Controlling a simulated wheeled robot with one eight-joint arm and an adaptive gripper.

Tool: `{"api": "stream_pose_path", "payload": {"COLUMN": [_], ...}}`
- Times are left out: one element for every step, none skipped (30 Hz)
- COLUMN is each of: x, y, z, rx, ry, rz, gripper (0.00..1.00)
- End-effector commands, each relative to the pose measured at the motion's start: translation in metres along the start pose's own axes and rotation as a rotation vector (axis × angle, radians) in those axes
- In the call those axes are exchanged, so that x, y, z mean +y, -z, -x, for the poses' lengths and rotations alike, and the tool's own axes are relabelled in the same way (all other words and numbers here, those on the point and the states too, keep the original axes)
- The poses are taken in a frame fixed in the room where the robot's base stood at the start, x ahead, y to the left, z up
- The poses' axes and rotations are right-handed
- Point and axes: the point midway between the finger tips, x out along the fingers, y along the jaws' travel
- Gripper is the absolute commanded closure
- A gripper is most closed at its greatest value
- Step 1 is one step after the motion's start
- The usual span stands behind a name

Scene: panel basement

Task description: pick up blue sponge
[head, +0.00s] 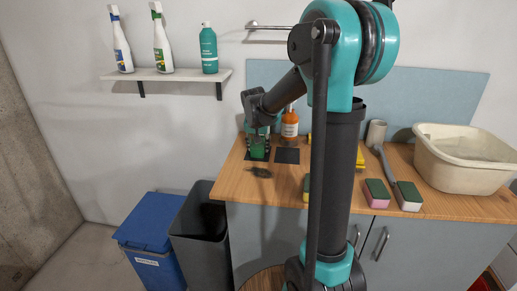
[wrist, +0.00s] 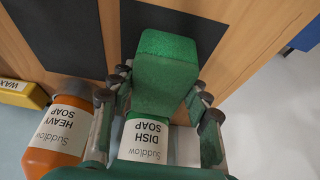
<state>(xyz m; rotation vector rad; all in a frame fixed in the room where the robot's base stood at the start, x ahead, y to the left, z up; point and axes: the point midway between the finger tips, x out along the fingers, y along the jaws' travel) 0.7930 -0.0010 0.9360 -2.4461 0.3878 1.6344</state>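No blue sponge shows in either view. My gripper (head: 258,143) is low over the left end of the counter, in front of the soap bottles. In the wrist view its fingers (wrist: 162,86) stand on either side of a green block (wrist: 166,60) with a rough, sponge-like surface. Only green faces of the block show. The fingertips are close against its sides, but I cannot tell whether they grip it. A green dish soap bottle (wrist: 146,141) is right by the block. Two green-topped sponges, one pink (head: 376,194) and one whitish (head: 408,197), lie farther right on the counter.
An orange soap bottle (head: 290,124) stands beside my gripper. A dark square mat (head: 287,156) lies bare to the right. A beige basin (head: 461,160) fills the counter's right end. A dark bin (head: 201,235) and a blue bin (head: 153,239) stand below, left of the counter.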

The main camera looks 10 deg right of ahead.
Motion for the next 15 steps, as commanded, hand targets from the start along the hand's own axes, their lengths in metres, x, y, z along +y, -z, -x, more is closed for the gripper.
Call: {"api": "stream_pose_path", "payload": {"x": [0.0,0.0,0.0,0.0,0.0,0.0,0.0,0.0,0.0,0.0,0.0,0.0,0.0,0.0,0.0], "y": [-0.0001,0.0,0.0,0.0,-0.0001,0.0,0.0,0.0,0.0,-0.0001,-0.0001,-0.0001,-0.0002,-0.0003,-0.0005], "z": [0.0,0.0001,0.0001,0.0001,0.0001,0.0001,0.0001,0.0001,0.0002,0.0004,0.0008,0.0016,0.0026,0.0039,0.0062], "rx": [0.0,0.0,0.0,0.0,0.0,0.0,0.0,0.0,0.0,0.0,0.0,0.0,0.0,0.0,0.0], "ry": [0.0,0.0,0.0,0.0,0.0,0.0,0.0,0.0,0.0,0.0,0.0,0.0,0.0,0.0,0.0], "rz": [0.0,0.0,0.0,0.0,0.0,0.0,0.0,0.0,0.0,0.0,0.0,0.0,0.0,0.0,0.0], "gripper": [0.63,0.64,0.64,0.64,0.66,0.66,0.66,0.66,0.66,0.66,0.66,0.66,0.66,0.66,0.66]}}
